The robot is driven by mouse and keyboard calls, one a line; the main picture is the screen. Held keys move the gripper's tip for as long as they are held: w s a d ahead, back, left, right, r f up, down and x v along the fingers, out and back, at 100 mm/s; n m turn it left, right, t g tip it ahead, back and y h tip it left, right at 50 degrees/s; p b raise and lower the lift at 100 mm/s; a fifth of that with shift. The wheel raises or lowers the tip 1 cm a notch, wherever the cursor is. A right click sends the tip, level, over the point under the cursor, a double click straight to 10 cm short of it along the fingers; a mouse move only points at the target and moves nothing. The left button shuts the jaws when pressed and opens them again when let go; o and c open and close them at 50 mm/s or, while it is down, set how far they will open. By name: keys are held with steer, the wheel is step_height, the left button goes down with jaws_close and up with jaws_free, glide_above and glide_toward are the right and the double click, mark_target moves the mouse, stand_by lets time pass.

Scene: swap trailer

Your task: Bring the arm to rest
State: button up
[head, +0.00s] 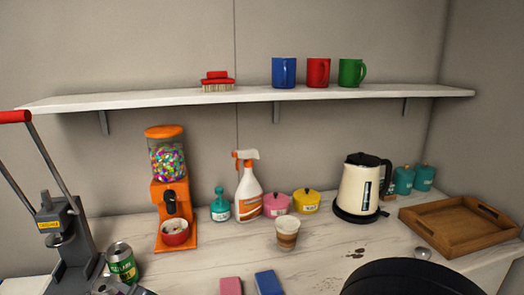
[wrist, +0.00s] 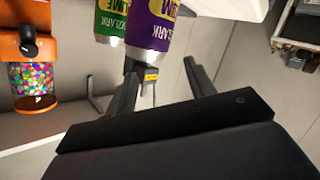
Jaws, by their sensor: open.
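My gripper (wrist: 163,66) shows in the wrist view with its two dark fingers spread apart and nothing held between them. A purple can (wrist: 158,25) and a green can (wrist: 109,22) appear just past the left fingertip; I cannot tell how far off they are. In the head view the gripper itself does not show. A dark rounded part of my own arm (head: 415,280) covers the bottom right of that view, over the front of the counter.
The counter holds an orange candy dispenser (head: 168,195), a green can (head: 121,263), a spray bottle (head: 248,190), a paper cup (head: 287,233), a kettle (head: 361,187) and a wooden tray (head: 455,227). A lever press (head: 60,235) stands left.

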steer(key=shift+s+d+f+n+g+h+b, duration=0.1)
steer(key=shift+s+f+n+g+h+b, duration=0.2)
steer(key=shift+f+n, duration=0.4)
steer(key=shift+s+f+n+g+h+b, duration=0.3)
steer(key=shift+f+n, duration=0.2)
steer(key=shift+n, duration=0.35)
steer(key=shift+s+d+f+n+g+h+b, duration=0.1)
steer(key=shift+s+f+n+g+h+b, duration=0.1)
steer(key=shift+s+f+n+g, duration=0.35)
steer(key=shift+w, duration=0.15)
